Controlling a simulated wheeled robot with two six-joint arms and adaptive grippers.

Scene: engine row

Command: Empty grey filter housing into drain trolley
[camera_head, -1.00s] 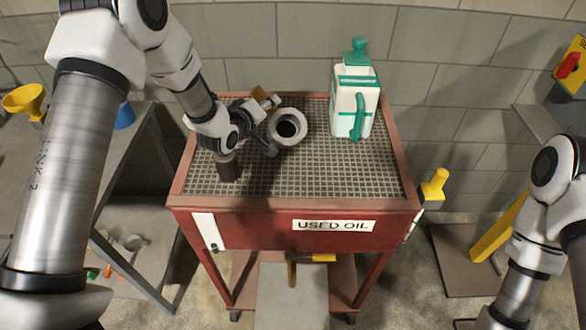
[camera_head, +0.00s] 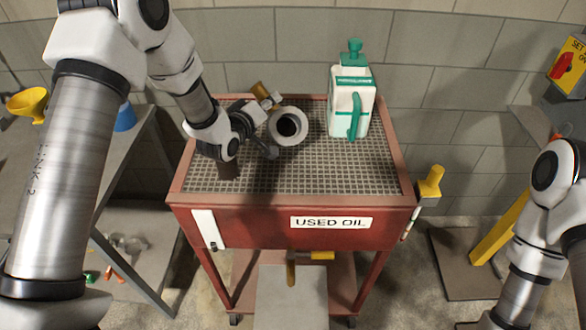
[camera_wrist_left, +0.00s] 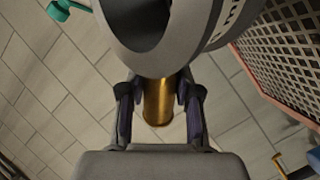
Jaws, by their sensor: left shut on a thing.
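The grey filter housing (camera_head: 288,141) is held in the air over the grate of the red drain trolley (camera_head: 260,228), which is labelled "USED OIL". It is tilted, with its round dark opening facing the head camera. I cannot tell whether oil is inside, and no stream shows. My left gripper (camera_head: 264,122) is shut on the housing's brass stem, to the left of the opening. In the left wrist view the brass stem (camera_wrist_left: 158,103) sits between the fingers, and the grey body (camera_wrist_left: 160,62) fills the top. My right gripper is out of view.
A white and green jug (camera_head: 351,106) stands at the back right of the trolley top. A yellow funnel (camera_head: 28,104) and a blue container (camera_head: 125,117) are on the left bench. A tiled wall is behind. The grate's front and right are clear.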

